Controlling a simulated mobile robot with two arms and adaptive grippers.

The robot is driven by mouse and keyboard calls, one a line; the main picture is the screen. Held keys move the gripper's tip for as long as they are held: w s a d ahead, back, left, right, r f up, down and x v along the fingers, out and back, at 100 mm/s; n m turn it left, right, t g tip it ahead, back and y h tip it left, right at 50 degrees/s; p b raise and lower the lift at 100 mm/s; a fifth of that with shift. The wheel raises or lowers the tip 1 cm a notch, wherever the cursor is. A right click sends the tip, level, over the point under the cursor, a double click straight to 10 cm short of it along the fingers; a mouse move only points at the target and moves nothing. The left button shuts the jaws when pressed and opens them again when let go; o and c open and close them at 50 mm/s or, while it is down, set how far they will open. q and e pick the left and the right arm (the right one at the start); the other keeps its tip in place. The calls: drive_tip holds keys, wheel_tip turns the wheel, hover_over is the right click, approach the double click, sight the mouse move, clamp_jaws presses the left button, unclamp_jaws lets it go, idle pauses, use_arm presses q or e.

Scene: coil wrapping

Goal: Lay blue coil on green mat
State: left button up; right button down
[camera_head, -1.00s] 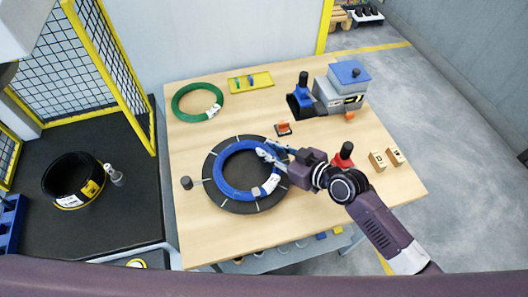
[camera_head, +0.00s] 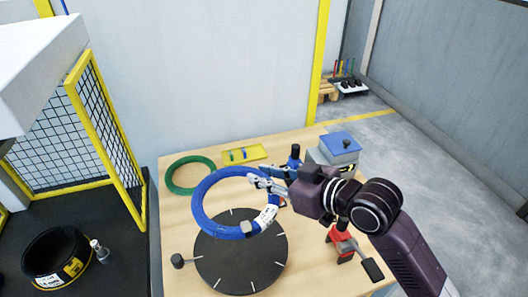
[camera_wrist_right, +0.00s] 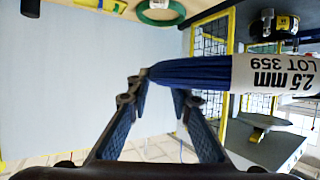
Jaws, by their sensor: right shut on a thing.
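The blue coil (camera_head: 203,212) is a ring with a white label and a grey piece on its near side. My right gripper (camera_head: 262,182) is shut on its far right part and holds it raised and tilted above the black turntable (camera_head: 240,265). In the right wrist view the blue coil (camera_wrist_right: 195,72) passes between the fingertips (camera_wrist_right: 160,82), its label reading "2.5 mm LOT 359". I see no green mat; a green ring-shaped coil (camera_head: 172,176) lies on the table's far left. My left gripper is not in view.
The wooden table (camera_head: 178,225) also bears a yellow tray (camera_head: 240,154), a grey machine with a blue top (camera_head: 339,143) and a red-based tool (camera_head: 343,243). A black coil (camera_head: 57,255) and a small bottle (camera_head: 100,251) stand on the dark surface at left, by a yellow-framed mesh fence (camera_head: 107,135).

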drive_tip(key=shift+r, duration=0.35)
drive_tip(key=shift+d+f, duration=0.15)
drive_tip(key=shift+d, duration=0.25)
drive_tip(key=s+d+f+b, duration=0.1)
drive_tip(key=s+d+f, duration=0.1)
drive_tip(key=s+d, duration=0.4)
drive_tip(key=s+d+f+n+g+y+b, duration=0.1)
drive_tip(key=s+d, duration=0.5)
drive_tip(key=d, duration=0.6)
drive_tip(key=shift+f+b, duration=0.35)
drive_tip(key=shift+f, duration=0.25)
